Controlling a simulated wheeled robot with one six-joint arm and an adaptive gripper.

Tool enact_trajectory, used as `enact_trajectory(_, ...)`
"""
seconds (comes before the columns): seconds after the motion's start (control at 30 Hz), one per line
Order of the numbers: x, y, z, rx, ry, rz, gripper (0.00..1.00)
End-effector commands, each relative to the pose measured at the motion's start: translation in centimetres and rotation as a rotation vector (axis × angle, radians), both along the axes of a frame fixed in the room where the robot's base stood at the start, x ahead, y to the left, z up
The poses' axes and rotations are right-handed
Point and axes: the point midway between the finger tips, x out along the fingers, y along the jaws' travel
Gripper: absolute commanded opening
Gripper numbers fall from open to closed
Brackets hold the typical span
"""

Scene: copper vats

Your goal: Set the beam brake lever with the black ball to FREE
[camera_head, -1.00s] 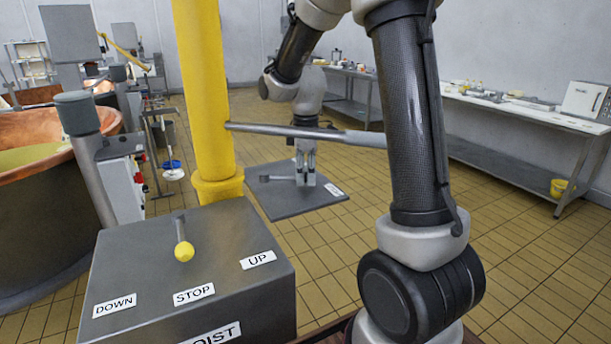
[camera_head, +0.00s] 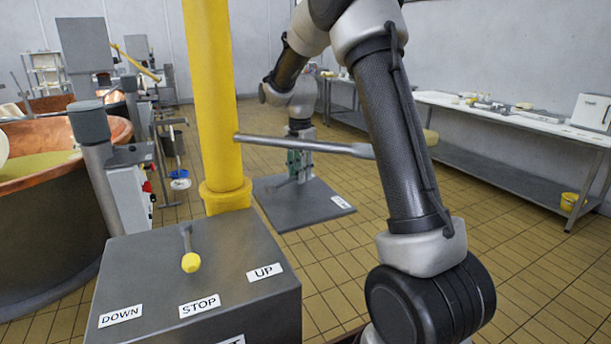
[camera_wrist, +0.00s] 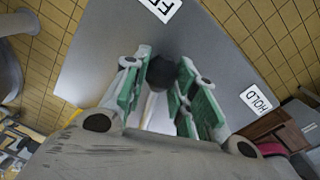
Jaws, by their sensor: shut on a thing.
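The beam brake lever stands on a dark grey plate (camera_head: 318,216) beyond the yellow post. In the wrist view its black ball (camera_wrist: 187,70) shows between the fingers, close to the right pad. My gripper (camera_head: 299,168) reaches down over the plate, and its green-padded fingers also show in the wrist view (camera_wrist: 165,78). It is shut on the lever. The FREE label (camera_wrist: 160,7) is partly cut off at the top of the wrist view, and the HOLD label (camera_wrist: 257,99) lies to the right. The fingers hide much of the lever.
A yellow post (camera_head: 214,110) with a grey bar (camera_head: 300,145) stands beside my arm. A hoist box (camera_head: 190,280) with a yellow-ball lever (camera_head: 190,262) is in front. A copper vat (camera_head: 45,215) is at left and a long table (camera_head: 510,112) at right.

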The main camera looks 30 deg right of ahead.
Motion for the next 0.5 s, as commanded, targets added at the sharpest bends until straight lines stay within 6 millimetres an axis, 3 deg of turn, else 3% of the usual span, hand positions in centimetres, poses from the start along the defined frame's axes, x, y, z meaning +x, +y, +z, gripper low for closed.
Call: enact_trajectory(0.5, 2.2, 1.2, 0.0, 0.0, 0.0, 0.215, 0.0)
